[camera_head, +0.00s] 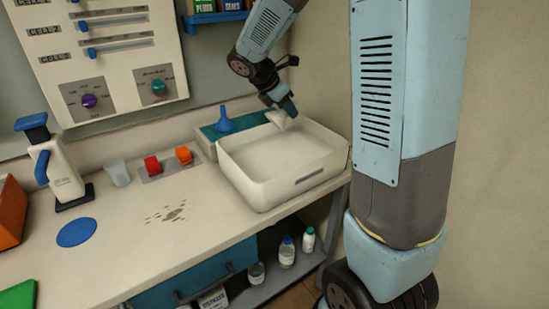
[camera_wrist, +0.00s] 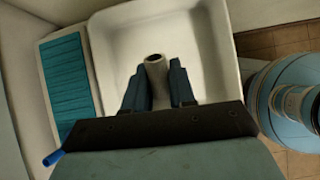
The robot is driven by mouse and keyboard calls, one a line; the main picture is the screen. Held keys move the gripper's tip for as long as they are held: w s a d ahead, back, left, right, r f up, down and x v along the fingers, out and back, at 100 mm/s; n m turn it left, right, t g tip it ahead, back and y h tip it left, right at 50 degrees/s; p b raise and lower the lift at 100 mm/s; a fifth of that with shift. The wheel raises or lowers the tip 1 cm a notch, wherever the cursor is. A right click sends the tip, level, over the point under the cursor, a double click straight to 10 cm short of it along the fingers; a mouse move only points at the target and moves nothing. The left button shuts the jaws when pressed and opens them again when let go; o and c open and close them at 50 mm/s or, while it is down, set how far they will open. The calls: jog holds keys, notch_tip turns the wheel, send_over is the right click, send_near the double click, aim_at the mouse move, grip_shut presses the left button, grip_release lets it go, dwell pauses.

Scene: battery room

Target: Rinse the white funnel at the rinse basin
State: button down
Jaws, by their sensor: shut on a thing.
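My gripper (camera_head: 286,106) is over the back part of the rinse basin (camera_head: 262,193), a white rectangular tub at the right end of the counter. It is shut on the white funnel (camera_head: 274,119), whose pale cone shows beside the fingers. In the wrist view, the funnel's spout (camera_wrist: 155,66) stands between the two dark fingers (camera_wrist: 157,88), with its open end towards the basin's far side. The basin's white floor (camera_wrist: 190,60) shows around it. Much of the funnel is hidden by the gripper. I cannot tell whether any water is running.
Red (camera_head: 152,166) and orange (camera_head: 184,155) switches, a clear cup (camera_head: 117,172) and a white device (camera_head: 58,170) stand further left. Brown specks (camera_head: 172,214) mark the otherwise bare counter middle.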

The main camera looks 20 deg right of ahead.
jog(key=shift+r, duration=0.1)
jog(key=shift+r, duration=1.9)
